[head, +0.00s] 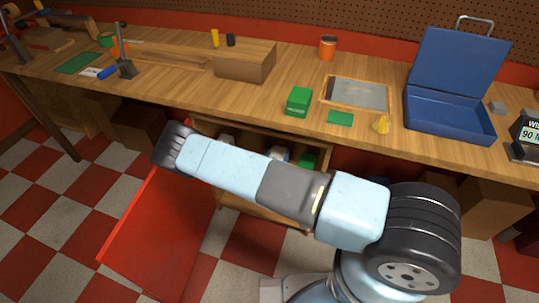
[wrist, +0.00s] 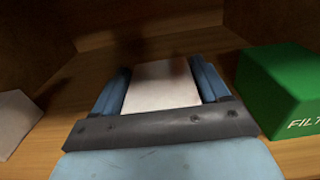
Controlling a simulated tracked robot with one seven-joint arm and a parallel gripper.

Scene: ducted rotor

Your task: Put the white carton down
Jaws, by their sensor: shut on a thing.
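In the wrist view, my gripper (wrist: 160,70) is shut on the white carton (wrist: 162,86), with one blue finger along each side of it. The carton is inside a wooden cabinet (head: 259,208), over or on its shelf floor (wrist: 150,44); I cannot tell whether it touches the wood.
A green box (wrist: 283,88) with white lettering stands close right of my gripper. A pale object (wrist: 14,118) is at the left. Dark cabinet walls close in behind. The red door (head: 160,235) hangs open. The workbench (head: 375,138) is above, with a blue case (head: 450,110).

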